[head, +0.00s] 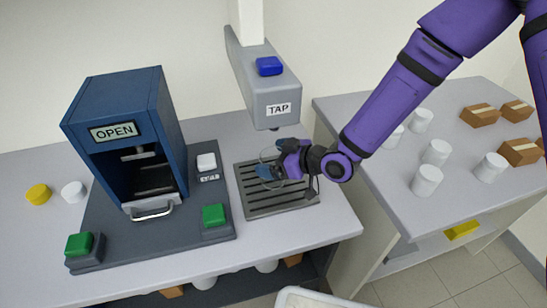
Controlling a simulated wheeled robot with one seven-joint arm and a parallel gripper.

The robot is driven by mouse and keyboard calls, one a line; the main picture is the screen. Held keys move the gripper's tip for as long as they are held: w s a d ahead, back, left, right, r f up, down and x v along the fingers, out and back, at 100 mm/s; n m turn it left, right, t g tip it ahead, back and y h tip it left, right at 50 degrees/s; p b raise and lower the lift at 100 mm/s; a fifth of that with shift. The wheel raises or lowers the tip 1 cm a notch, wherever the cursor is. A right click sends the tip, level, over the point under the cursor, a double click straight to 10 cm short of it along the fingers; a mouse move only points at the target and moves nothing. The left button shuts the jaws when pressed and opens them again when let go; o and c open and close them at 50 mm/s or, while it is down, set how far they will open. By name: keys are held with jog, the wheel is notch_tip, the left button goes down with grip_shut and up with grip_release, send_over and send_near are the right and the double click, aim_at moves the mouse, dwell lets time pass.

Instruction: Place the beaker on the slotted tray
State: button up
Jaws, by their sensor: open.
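The slotted tray (283,211) is a dark grey grate set on the grey counter, below the grey tap unit (278,95) labelled TAP. My gripper (268,172) is over the upper part of the tray, under the tap. A clear beaker (265,157) shows faintly at the gripper's fingertips, partly hidden by them. The jaws are open. I cannot tell whether the beaker's base touches the tray.
Left of the tray stands a blue machine (118,130) reading OPEN, on a dark base with green buttons (213,215). Yellow (38,194) and white (74,191) caps lie at far left. The right counter (385,190) holds white containers (427,180) and brown boxes (480,115).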

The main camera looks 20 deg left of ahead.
jog(key=v, duration=1.2)
jog(key=shift+w, duration=0.1)
jog(key=w+d+r+m+t+h, duration=0.2)
jog(key=d+r+m+h, duration=0.2)
jog(key=d+r+h, duration=0.5)
jog(key=w+d+r+m+t+h, duration=0.25)
jog(key=d+r, duration=0.35)
jog(key=d, duration=0.7)
jog(key=s+d+r+m+g+h, duration=0.1)
jog(key=s+d+r+m, duration=0.3)
jog(key=s, duration=0.6)
jog(key=s+d+r+m+g, duration=0.1)
jog(key=s+d+r+m, duration=0.4)
jog(key=s, duration=0.5)
notch_tip(320, 180, up, 2)
jog(key=d, duration=0.2)
jog(key=shift+s+d+r+h, duration=0.15)
jog(key=shift+s+d+h, duration=0.2)
jog(key=shift+s+d, duration=0.05)
